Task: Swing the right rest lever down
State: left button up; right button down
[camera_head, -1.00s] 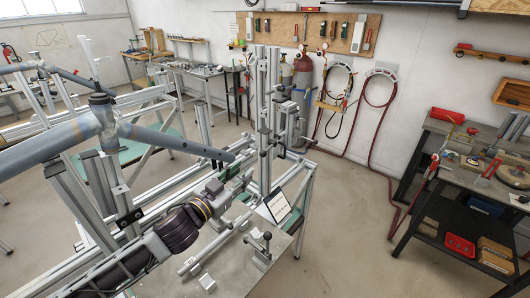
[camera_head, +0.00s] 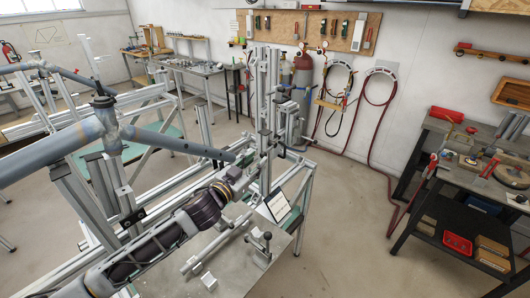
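The frame jig has a tall aluminium upright (camera_head: 266,85), with fittings and small dark parts around its lower half. A grey tube frame (camera_head: 160,139) lies across the jig, its tube end close to the upright. My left arm comes in from the bottom left, and its gripper (camera_head: 250,166) is at the upright's lower fittings, just below the tube end. Its fingers are small and partly hidden, so I cannot tell open from shut or any contact. A lever with a black knob (camera_head: 267,236) stands roughly upright on the bench plate. I cannot tell which part is the right rest lever. My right gripper is not in view.
A small tilted screen (camera_head: 278,205) stands right of my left gripper. A metal bar (camera_head: 215,246) and a light block (camera_head: 209,282) lie on the bench plate. A dark workbench (camera_head: 470,150) with tools stands at the right, and open floor (camera_head: 350,215) lies between.

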aim_at(265, 153)
pick_arm(q)
jog(key=shift+p+x, duration=0.75)
jog(key=shift+x, duration=2.35)
jog(key=shift+r, duration=0.1)
grip_shut()
